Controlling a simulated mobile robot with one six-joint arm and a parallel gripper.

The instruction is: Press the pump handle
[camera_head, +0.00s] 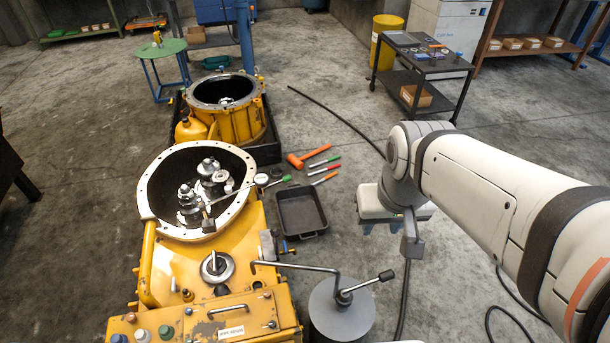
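A grey drum (342,310) stands at the bottom middle, beside the front yellow housing. A bent metal rod runs from its top toward the housing, and a short lever with a dark grip (386,275) points right. This looks like the pump handle, though I cannot be sure. My gripper (382,229) is at the end of my arm, right of the middle, above and beyond the lever's grip in the picture. It points down and appears apart from the lever. Its fingers are small and partly hidden under the wrist, so their opening is unclear.
The open yellow housing (155,262) holds metal gear parts. A black tray (302,212), an orange mallet (310,157) and several coloured tools lie on the floor behind the drum. A dark cart (427,75) stands at the back right. Dark hoses run across the floor.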

